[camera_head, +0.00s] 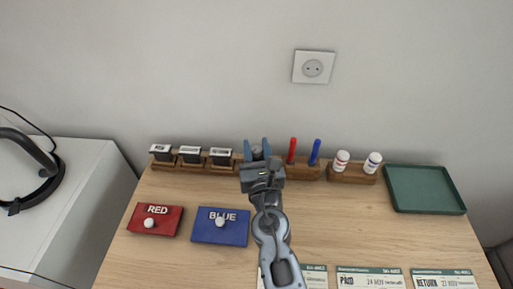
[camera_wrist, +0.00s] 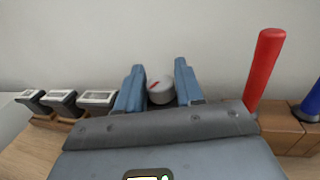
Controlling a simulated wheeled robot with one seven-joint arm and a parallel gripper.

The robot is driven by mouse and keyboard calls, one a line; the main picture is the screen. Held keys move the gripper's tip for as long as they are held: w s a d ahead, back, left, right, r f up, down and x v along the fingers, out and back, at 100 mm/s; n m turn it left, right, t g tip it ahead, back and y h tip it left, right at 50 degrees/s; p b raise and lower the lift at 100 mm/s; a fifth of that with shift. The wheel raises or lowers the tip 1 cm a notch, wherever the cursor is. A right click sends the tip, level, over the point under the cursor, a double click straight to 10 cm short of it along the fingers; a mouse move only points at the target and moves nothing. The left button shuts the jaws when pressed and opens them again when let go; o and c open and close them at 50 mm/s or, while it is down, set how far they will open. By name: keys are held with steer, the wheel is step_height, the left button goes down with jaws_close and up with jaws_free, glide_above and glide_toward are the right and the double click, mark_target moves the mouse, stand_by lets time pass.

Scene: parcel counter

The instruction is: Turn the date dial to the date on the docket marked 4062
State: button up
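The date dial (camera_wrist: 160,92) is a round pale grey knob with a red mark at its upper left. It also shows in the head view (camera_head: 257,153), at the back of the counter. My gripper (camera_wrist: 160,80) has one blue finger on each side of the dial; whether they touch it is unclear. Three printed dockets lie at the front edge. The left docket (camera_head: 315,276) is partly hidden by my arm. The middle docket (camera_head: 370,278) reads PAID and seems to say 24 NOV. The right docket (camera_head: 443,280) reads RETURN, seemingly 27 NOV. Their numbers are too small to read surely.
Several stamps (camera_head: 192,155) stand left of the dial. A red marker (camera_head: 292,150) and blue marker (camera_head: 314,152) stand right of it, then two bottles (camera_head: 341,161). A green tray (camera_head: 425,189) is at right. RED (camera_head: 165,226) and BLUE (camera_head: 237,237) pads lie left.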

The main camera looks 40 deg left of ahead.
steer(key=c, duration=0.6)
steer(key=shift+r+m+t+h, duration=0.1)
steer(key=shift+m+t+h, duration=0.2)
steer(key=shift+h, duration=0.1)
steer(key=shift+s+a+m+t+h+p, duration=0.1)
steer(key=shift+m+t+h+p, duration=0.55)
steer(key=shift+m+t+h, duration=0.35)
steer(key=shift+m+t+h+b, duration=0.25)
steer(key=shift+m+t+h, duration=0.25)
steer(key=shift+m+h, duration=0.75)
steer(key=shift+m+t+h+b, duration=0.25)
steer(key=shift+m+t+h, duration=0.35)
steer(key=shift+h, duration=1.15)
steer(key=o, duration=1)
steer(key=shift+c, duration=0.2)
